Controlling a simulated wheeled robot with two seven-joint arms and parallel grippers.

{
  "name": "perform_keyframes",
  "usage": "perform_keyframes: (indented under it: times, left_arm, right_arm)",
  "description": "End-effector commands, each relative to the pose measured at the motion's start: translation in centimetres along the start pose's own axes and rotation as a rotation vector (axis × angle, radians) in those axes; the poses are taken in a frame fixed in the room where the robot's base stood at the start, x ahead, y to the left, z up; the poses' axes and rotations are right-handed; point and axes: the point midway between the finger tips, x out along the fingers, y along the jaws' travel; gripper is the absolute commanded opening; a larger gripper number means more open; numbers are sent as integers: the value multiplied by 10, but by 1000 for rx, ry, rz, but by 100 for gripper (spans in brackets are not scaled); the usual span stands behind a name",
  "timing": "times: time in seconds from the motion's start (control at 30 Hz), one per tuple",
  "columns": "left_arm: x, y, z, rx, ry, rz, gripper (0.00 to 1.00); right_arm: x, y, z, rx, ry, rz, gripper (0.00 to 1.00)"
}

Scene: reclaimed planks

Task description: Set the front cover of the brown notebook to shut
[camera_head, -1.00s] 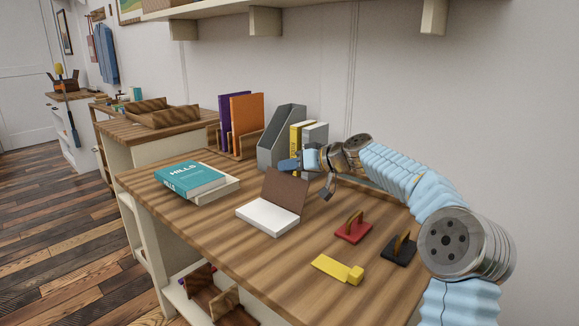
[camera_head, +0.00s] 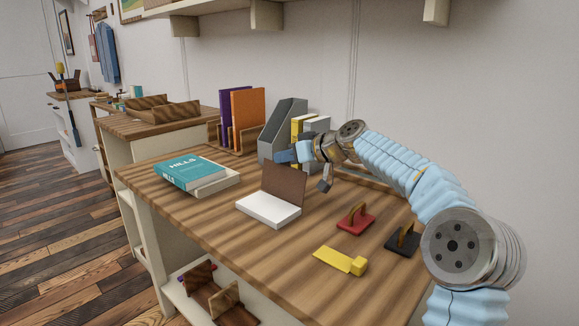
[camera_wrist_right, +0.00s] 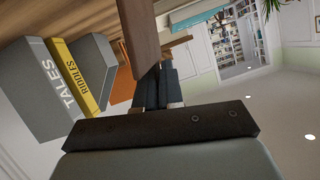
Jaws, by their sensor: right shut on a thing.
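The brown notebook lies open on the plank-topped bench, its white page block (camera_head: 268,210) facing up. Its brown front cover (camera_head: 284,183) stands steeply up from the back edge of the pages. My right gripper (camera_head: 284,157) is at the cover's upper edge, reaching in from behind and the right. In the right wrist view, the brown cover (camera_wrist_right: 139,36) meets my dark closed fingers (camera_wrist_right: 157,88), which are shut on its edge. The exact contact is partly hidden. My left gripper is not in view.
A teal book (camera_head: 190,173) lies on another book left of the notebook. A grey file holder (camera_head: 283,128) and upright books stand behind. A red handled block (camera_head: 355,219), a black one (camera_head: 402,240) and a yellow object (camera_head: 341,261) lie to the right. The bench front is clear.

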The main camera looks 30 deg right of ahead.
Motion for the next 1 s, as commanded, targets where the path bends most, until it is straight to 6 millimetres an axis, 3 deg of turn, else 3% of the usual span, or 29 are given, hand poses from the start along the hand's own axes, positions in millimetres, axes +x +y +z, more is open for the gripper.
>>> perform_keyframes:
  times: [0.03, 0.33, 1.0]
  left_arm:
    - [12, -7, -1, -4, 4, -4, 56]
    - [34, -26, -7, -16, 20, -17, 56]
    - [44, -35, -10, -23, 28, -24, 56]
  right_arm:
    - [2, -4, 6, -36, 2, 13, 0]
    - [3, -29, 7, -236, 2, 95, 0]
    - [5, -47, 10, -278, -3, 113, 0]
